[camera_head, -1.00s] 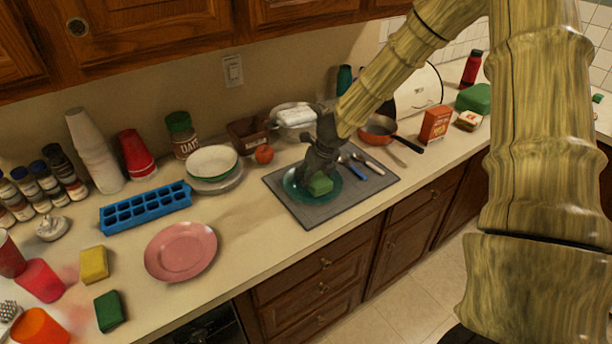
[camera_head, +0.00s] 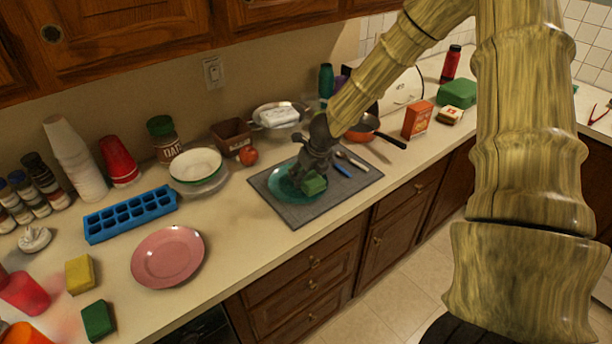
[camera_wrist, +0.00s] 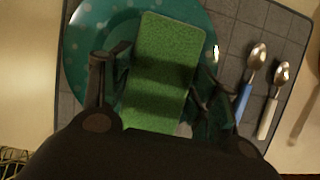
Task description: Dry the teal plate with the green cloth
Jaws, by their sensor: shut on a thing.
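The teal plate (camera_head: 281,180) lies on a grey mat on the counter; it also shows with pale dots in the wrist view (camera_wrist: 85,60). The green cloth (camera_head: 314,184) is a folded block over the plate's right side, and it fills the middle of the wrist view (camera_wrist: 165,70). My gripper (camera_head: 312,172) is shut on the green cloth, with one finger on each side of it. Whether the cloth touches the plate is hard to tell. My gripper hides part of the plate in the head view.
The grey mat (camera_head: 300,212) also holds a blue-handled spoon (camera_wrist: 248,85) and a white-handled spoon (camera_wrist: 273,100) right of the plate. A pan (camera_head: 362,130), a tomato (camera_head: 248,155) and stacked bowls (camera_head: 196,165) stand nearby. A pink plate (camera_head: 168,257) lies to the left.

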